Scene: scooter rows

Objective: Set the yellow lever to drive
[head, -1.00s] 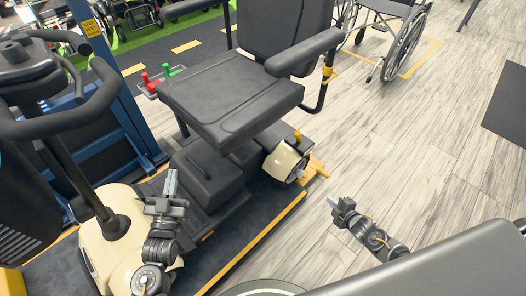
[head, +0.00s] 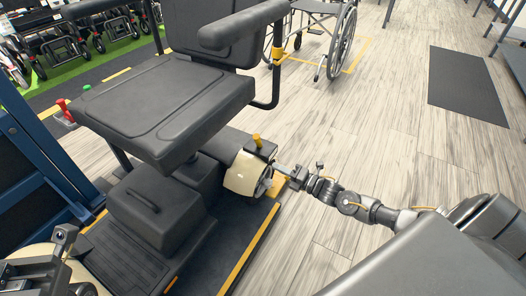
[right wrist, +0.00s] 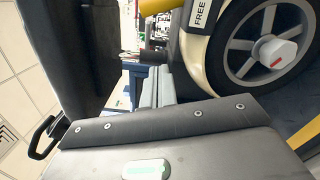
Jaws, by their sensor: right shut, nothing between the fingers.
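The yellow lever (head: 257,140) stands up at the rear of the scooter, above the cream wheel cover (head: 241,175). In the right wrist view the yellow lever (right wrist: 160,5) is cut off by the top edge, next to a white label reading FREE (right wrist: 201,14). My right gripper (head: 279,168) is just right of and below the lever, near the rear wheel, apart from the lever. In the right wrist view its fingers (right wrist: 157,88) are together and empty.
The scooter seat (head: 165,110) and armrest (head: 240,25) overhang left and above the lever. The rear wheel (right wrist: 262,50) is close to my right gripper. Red (head: 62,104) and green (head: 87,88) knobs are farther left. A wheelchair (head: 340,40) stands behind.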

